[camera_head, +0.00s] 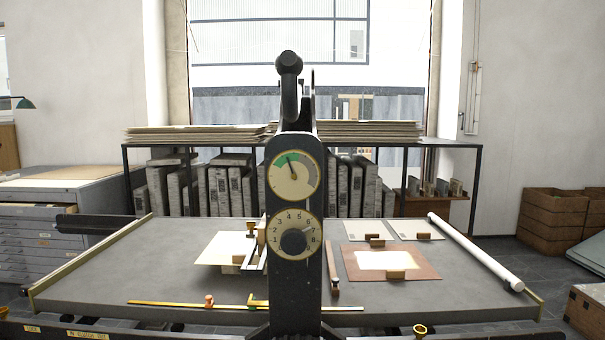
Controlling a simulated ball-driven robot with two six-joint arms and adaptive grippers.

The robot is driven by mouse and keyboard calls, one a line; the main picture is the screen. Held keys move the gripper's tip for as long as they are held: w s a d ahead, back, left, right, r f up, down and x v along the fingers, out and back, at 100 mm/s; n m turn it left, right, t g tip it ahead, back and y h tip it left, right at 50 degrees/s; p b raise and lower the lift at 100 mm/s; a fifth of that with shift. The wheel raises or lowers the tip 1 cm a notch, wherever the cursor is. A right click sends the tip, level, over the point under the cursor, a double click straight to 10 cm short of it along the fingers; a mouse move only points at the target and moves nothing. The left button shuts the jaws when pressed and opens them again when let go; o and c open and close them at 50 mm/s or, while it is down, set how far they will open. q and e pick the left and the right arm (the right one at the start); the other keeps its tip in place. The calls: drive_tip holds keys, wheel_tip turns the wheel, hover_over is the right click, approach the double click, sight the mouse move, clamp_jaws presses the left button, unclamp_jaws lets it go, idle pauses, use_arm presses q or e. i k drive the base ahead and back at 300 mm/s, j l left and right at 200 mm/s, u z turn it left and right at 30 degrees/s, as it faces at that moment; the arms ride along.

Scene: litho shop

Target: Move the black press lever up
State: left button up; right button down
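The black press lever (289,85) stands at the top of the dark press column (295,270) in the middle of the view. Its round knob (289,62) is uppermost, and the arm below it runs down to the column head. The lever is seen nearly end-on, so I cannot tell its exact tilt. Two dials face me on the column: a gauge with a green band (294,174) and a numbered dial with a black knob (293,240). Neither of my grippers is in view.
The grey press bed (130,270) spreads to both sides, with paper sheets (385,261), small wooden blocks, a brass rule (190,304) and a white roll (475,250) on it. A rack of stone slabs (220,190) stands behind. Air around the lever looks clear.

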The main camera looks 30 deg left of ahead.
sight(289, 63)
drive_tip(key=u, duration=0.4)
drive_tip(key=i+l+u, duration=0.1)
drive_tip(key=u, duration=0.35)
drive_tip(key=l+u, duration=0.15)
drive_tip(key=u, duration=0.25)
drive_tip(key=i+l+u, duration=0.1)
drive_tip(key=l+u, duration=0.3)
drive_tip(key=l, duration=0.3)
drive_tip(key=l+u, duration=0.35)
drive_tip(key=l, duration=0.35)
drive_tip(key=k+l, duration=0.6)
